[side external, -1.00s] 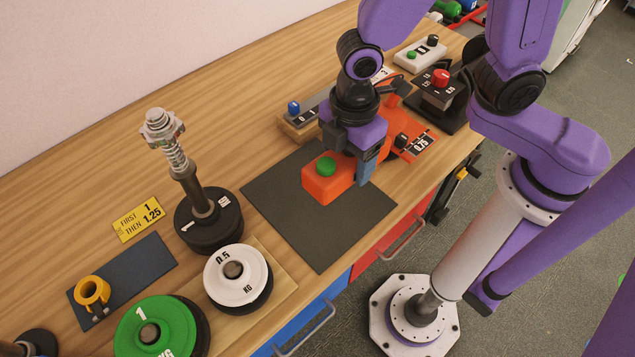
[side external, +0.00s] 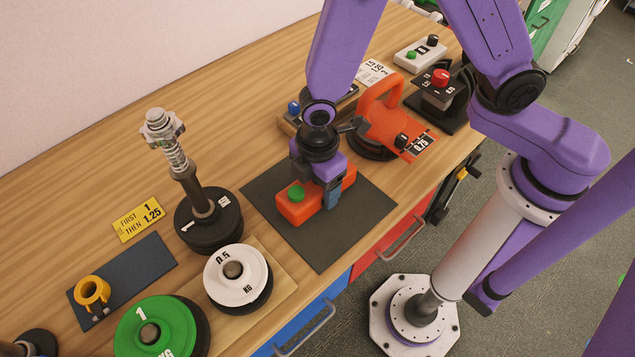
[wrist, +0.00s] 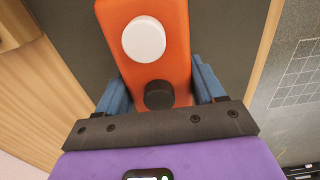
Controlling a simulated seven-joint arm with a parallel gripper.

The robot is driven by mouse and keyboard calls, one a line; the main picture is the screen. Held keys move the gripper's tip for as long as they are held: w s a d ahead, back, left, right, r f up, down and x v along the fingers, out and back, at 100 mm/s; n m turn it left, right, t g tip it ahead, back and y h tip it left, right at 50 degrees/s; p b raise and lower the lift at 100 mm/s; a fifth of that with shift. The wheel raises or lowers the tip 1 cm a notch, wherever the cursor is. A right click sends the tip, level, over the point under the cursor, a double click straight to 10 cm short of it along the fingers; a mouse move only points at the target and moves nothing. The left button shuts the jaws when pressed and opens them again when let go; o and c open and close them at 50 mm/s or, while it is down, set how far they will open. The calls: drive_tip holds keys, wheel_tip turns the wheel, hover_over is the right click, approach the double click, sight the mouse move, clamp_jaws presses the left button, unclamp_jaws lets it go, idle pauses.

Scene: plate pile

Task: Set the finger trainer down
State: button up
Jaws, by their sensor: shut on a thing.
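The finger trainer, an orange box (side external: 290,208) with a green button, is in my gripper (side external: 325,190) over the dark grey mat. In the wrist view, the trainer (wrist: 180,40) shows a pale round button and a black knob. My gripper (wrist: 162,90) is shut across it, one blue finger on each side. The trainer is on or just above the mat (side external: 355,225); I cannot tell whether its underside touches.
A post on black weight plates (side external: 205,225) and a white 0.5 kg plate (side external: 225,270) stand left of the mat. An orange handled device (side external: 378,125) stands behind right, near a red-knobbed box (side external: 438,95). The mat's front part is bare.

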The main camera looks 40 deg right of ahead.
drive_tip(key=shift+f, duration=0.25)
drive_tip(key=o, duration=1.4)
drive_tip(key=shift+r, duration=0.1)
wheel_tip(320, 180, up, 12)
drive_tip(key=shift+r, duration=0.1)
drive_tip(key=s+d+r+m, duration=0.1)
drive_tip(key=s+d+r, duration=0.1)
drive_tip(key=s+d, duration=0.2)
drive_tip(key=s+d+r+m, duration=0.2)
drive_tip(key=s+d, duration=0.3)
drive_tip(key=d, duration=0.4)
drive_tip(key=s+d+r+m, duration=0.2)
drive_tip(key=s+d, duration=0.2)
drive_tip(key=d, duration=0.2)
drive_tip(key=shift+s+d, duration=0.25)
drive_tip(key=shift+d, duration=0.1)
